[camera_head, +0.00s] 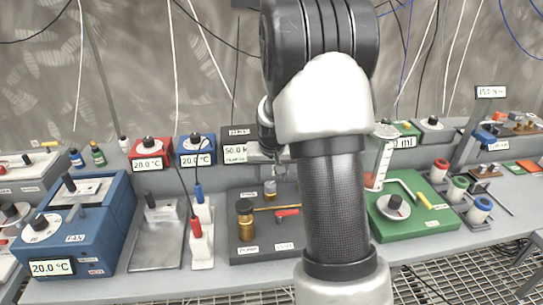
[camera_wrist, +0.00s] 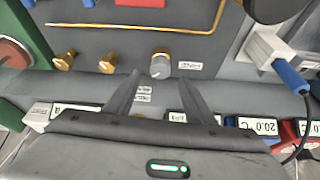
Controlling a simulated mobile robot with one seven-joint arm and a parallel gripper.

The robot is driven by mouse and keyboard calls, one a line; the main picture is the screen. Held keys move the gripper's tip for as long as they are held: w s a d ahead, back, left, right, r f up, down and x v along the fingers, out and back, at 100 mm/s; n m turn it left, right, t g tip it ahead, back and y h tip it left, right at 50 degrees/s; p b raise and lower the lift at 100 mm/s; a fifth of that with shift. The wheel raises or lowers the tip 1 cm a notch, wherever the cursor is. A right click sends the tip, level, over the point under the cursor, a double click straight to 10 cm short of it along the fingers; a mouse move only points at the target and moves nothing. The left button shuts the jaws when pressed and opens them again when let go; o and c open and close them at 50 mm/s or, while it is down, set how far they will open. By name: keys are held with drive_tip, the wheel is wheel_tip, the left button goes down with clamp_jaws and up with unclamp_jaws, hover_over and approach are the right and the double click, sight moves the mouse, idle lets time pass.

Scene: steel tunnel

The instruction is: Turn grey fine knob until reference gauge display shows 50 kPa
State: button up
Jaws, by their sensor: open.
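The grey fine knob (camera_wrist: 160,65) is a small silvery cylinder on the grey panel in the wrist view. It also shows in the head view (camera_head: 270,187), just left of my arm. My gripper (camera_wrist: 161,77) is open, with its two dark fingertips either side of the knob's near end in the picture; I cannot tell if they touch it. In the head view the gripper is mostly hidden behind my arm. The reference gauge display (camera_head: 236,150) stands behind the knob and appears to read 50.0; its unit is too small to read surely.
Two brass knobs (camera_wrist: 86,62) and a brass pipe (camera_wrist: 140,29) are on the same panel. A brass cylinder (camera_head: 246,222) and red lever (camera_head: 287,213) are in front of the knob. A white block with a blue probe (camera_wrist: 275,55) stands close by. A green unit (camera_head: 415,221) is at right.

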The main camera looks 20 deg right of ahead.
drive_tip(key=v, duration=1.2)
drive_tip(key=shift+s+r+p, duration=0.15)
drive_tip(key=shift+r+p, duration=0.2)
drive_tip(key=shift+p, duration=0.1)
drive_tip(key=shift+a, duration=0.1)
drive_tip(key=s+a+r+n+y+p, duration=0.1)
drive_tip(key=s+a+r+p, duration=0.25)
drive_tip(key=s+r, duration=0.2)
drive_tip(key=s+a+r+n+p, duration=0.1)
drive_tip(key=s+a+r+p, duration=0.1)
drive_tip(key=s+a+r, duration=0.4)
drive_tip(key=s+a+r+n+p, duration=0.1)
drive_tip(key=s+a+r+p, duration=0.1)
drive_tip(key=s, duration=0.4)
drive_tip(key=s+a+r+n+t+p, duration=0.1)
drive_tip(key=s+a+r+p, duration=0.1)
drive_tip(key=s+r, duration=0.2)
drive_tip(key=s, duration=0.3)
drive_tip(key=shift+s+a+y, duration=0.2)
drive_tip(key=shift+a+y, duration=0.05)
drive_tip(key=shift+y, duration=0.05)
drive_tip(key=shift+d, duration=0.15)
